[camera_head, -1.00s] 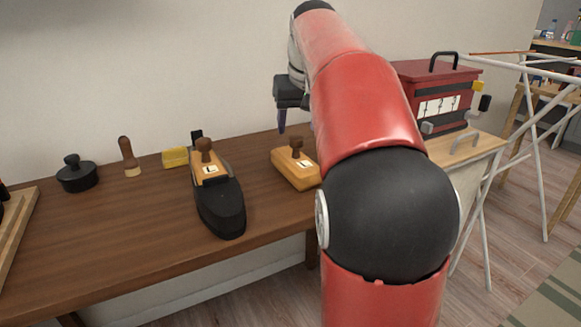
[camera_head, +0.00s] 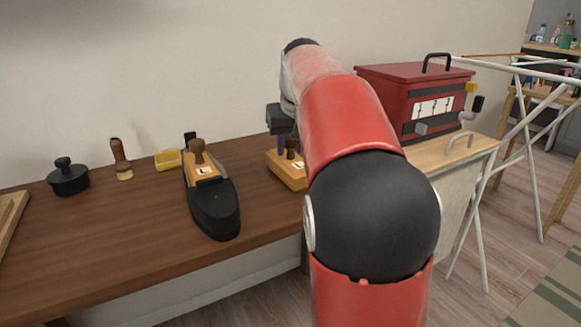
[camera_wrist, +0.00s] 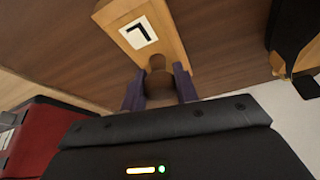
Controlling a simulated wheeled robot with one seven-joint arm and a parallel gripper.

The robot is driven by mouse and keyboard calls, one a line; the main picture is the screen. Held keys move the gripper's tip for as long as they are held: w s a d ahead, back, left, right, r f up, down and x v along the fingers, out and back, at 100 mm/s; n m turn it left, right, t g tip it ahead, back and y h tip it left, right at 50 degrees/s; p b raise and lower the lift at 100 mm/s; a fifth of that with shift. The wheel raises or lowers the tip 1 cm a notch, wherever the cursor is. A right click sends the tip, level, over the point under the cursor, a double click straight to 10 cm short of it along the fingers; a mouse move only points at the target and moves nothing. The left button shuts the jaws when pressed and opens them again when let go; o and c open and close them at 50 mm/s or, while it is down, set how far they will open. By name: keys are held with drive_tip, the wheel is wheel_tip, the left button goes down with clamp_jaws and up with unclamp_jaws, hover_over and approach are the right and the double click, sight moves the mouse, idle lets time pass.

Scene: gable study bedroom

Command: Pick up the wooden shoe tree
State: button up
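The loose wooden shoe tree (camera_head: 284,171) is a light wood block with a dark brown knob and a white label, lying on the desk right of the black shoe (camera_head: 214,212). In the wrist view the shoe tree (camera_wrist: 165,32) points up and its knob (camera_wrist: 158,82) is between my gripper's (camera_wrist: 159,92) two purple fingers. The fingers look open, one on each side of the knob; contact is not clear. In the head view my gripper (camera_head: 287,146) is just above the block, partly hidden by my arm. A similar wooden piece (camera_head: 202,170) sits in the black shoe.
The brown desk (camera_head: 120,225) also holds a black lidded pot (camera_head: 68,180), a brush (camera_head: 121,160) and a yellow block (camera_head: 167,160). A red box (camera_head: 385,85) stands on a wooden surface at right, near a white drying rack (camera_head: 487,165). The desk front is clear.

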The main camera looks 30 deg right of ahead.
drive_tip(key=shift+c, duration=1.1)
wheel_tip(320, 180, up, 20)
drive_tip(key=p, duration=0.8)
